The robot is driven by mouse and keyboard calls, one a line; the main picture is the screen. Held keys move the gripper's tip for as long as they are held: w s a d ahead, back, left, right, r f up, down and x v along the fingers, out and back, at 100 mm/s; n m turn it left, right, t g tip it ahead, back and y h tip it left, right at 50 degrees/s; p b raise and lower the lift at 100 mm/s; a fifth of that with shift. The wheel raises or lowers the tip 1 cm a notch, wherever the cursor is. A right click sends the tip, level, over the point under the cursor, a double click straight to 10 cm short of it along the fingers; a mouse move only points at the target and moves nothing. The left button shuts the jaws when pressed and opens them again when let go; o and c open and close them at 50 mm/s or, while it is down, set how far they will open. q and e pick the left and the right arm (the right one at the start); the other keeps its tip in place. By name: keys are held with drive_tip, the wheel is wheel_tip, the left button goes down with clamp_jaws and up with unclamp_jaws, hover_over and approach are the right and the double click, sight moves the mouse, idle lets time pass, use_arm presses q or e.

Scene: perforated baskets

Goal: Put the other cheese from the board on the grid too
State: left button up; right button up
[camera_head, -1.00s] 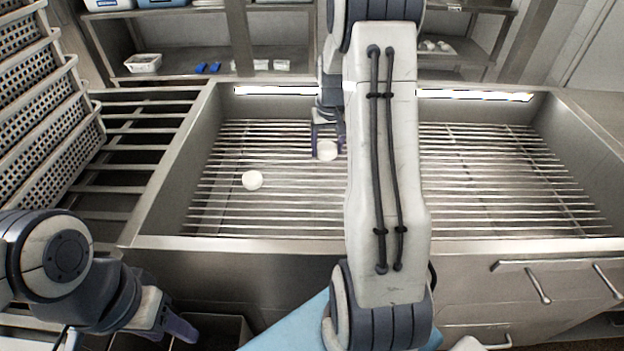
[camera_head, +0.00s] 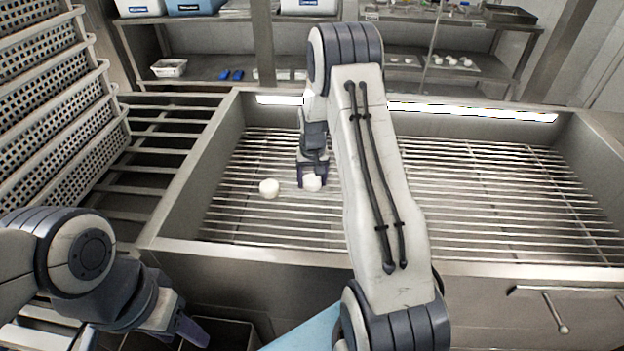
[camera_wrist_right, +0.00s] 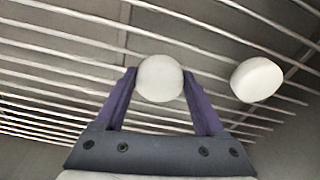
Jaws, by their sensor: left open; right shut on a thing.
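One round white cheese (camera_head: 269,188) lies on the metal grid (camera_head: 400,190) in the sink-like basin; it also shows to the right in the right wrist view (camera_wrist_right: 257,79). My right gripper (camera_head: 312,180) is shut on the other white cheese (camera_head: 313,183), just right of the first one in the head view. In the right wrist view this held cheese (camera_wrist_right: 160,78) sits between the purple fingertips, close over the bars. I cannot tell whether it touches them. My left gripper (camera_head: 190,335) is open and empty at the lower left, outside the basin. The board is not in clear view.
Perforated baskets (camera_head: 60,110) are stacked on the left beside a slatted rack (camera_head: 165,140). The basin's front rim (camera_head: 300,258) lies between me and the grid. Shelves with boxes (camera_head: 195,6) stand behind. The right half of the grid is clear.

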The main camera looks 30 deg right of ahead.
drive_tip(key=o, duration=1.4)
drive_tip(key=shift+f, duration=0.15)
